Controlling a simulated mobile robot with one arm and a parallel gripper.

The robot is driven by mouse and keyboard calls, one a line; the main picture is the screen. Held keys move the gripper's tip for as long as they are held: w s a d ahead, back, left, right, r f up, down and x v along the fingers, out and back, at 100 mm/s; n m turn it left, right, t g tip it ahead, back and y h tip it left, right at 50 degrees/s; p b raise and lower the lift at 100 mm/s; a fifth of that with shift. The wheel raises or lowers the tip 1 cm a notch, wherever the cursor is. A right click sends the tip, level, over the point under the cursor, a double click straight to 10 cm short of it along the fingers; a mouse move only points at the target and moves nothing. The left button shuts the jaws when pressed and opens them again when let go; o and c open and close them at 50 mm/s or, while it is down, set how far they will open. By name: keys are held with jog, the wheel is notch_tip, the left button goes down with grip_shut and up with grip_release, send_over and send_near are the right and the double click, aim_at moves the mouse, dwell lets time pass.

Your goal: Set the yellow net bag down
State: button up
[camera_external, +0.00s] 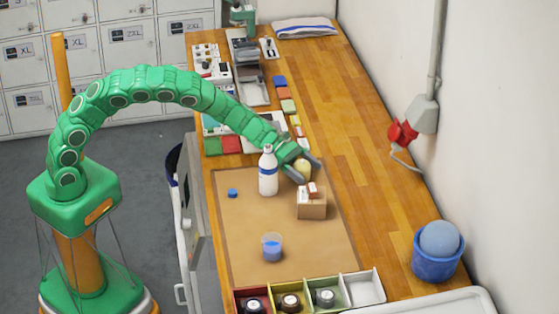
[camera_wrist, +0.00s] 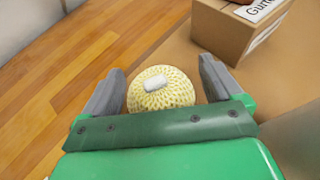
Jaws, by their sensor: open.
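The yellow net bag (camera_external: 303,168) is a small, round, pale yellow bundle beside the brown mat's far end. In the wrist view the bag (camera_wrist: 160,92) lies between my two grey fingers, with a white tag or clip on top. My gripper (camera_external: 307,172) is open around it; it also shows in the wrist view (camera_wrist: 161,72). A narrow gap shows beside the bag, at least on the right. The bag's underside is hidden by my gripper, so I cannot tell clearly whether it rests on the surface.
A white bottle (camera_external: 268,174) stands just left of my gripper. A cardboard box (camera_external: 312,209) with small items on top is close in front. A cup with blue contents (camera_external: 271,248) and a blue cap (camera_external: 232,193) are on the mat (camera_external: 240,225). The wooden bench (camera_external: 350,150) is clear to the right.

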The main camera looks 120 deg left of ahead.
jog(key=shift+r, duration=0.1)
jog(key=shift+s+r, duration=0.25)
jog(key=shift+s, duration=0.1)
jog(key=shift+v, duration=5.6)
